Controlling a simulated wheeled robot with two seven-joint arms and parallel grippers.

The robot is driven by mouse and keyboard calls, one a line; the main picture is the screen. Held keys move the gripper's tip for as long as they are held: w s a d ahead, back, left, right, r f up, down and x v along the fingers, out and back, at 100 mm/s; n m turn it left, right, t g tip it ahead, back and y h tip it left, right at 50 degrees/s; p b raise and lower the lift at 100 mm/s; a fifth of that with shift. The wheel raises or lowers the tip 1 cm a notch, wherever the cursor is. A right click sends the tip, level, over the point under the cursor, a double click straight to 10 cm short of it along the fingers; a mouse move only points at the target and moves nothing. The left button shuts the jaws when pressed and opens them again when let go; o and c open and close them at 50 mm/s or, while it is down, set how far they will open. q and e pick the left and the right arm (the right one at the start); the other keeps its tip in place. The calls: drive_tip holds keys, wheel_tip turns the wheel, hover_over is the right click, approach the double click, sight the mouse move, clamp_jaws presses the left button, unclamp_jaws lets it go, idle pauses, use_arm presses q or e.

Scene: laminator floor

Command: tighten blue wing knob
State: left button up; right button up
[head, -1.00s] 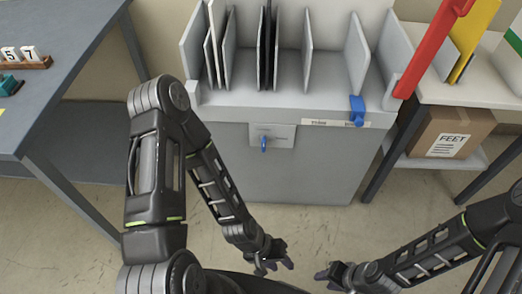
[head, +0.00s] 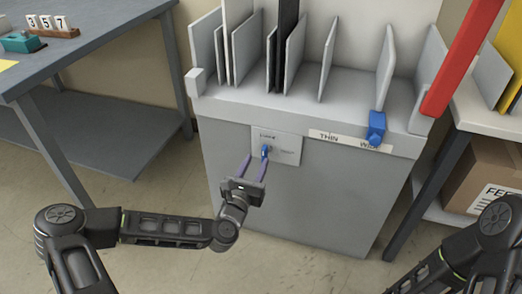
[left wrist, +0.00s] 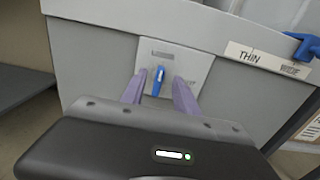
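The blue wing knob (head: 265,151) sits on a pale plate (head: 288,146) on the front of the grey cabinet. In the left wrist view the knob (left wrist: 159,80) stands roughly upright between the two purple fingers. My left gripper (head: 255,168) is open, its fingers on either side of the knob and pointing at the plate. A gap shows between each finger and the knob in the left wrist view (left wrist: 158,92). My right arm (head: 470,245) shows at the lower right; its gripper is out of view.
A blue lever (head: 376,128) hangs at the cabinet's top edge by a THIN/WIDE label (head: 340,138). Grey upright dividers (head: 245,50) stand on top. A grey table (head: 90,50) is at left, a shelf with a cardboard box (head: 485,175) at right. The floor between is clear.

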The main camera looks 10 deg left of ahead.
sight(263, 150)
use_arm(q)
drive_tip(key=shift+w+d, duration=0.1)
drive_tip(key=shift+w, duration=0.05)
drive_tip(key=shift+w, duration=0.25)
drive_tip(key=w, duration=0.2)
drive_tip(key=w+b, duration=0.1)
drive_tip(key=w, duration=0.4)
drive_tip(key=shift+d+b, duration=0.3)
clamp_jaws()
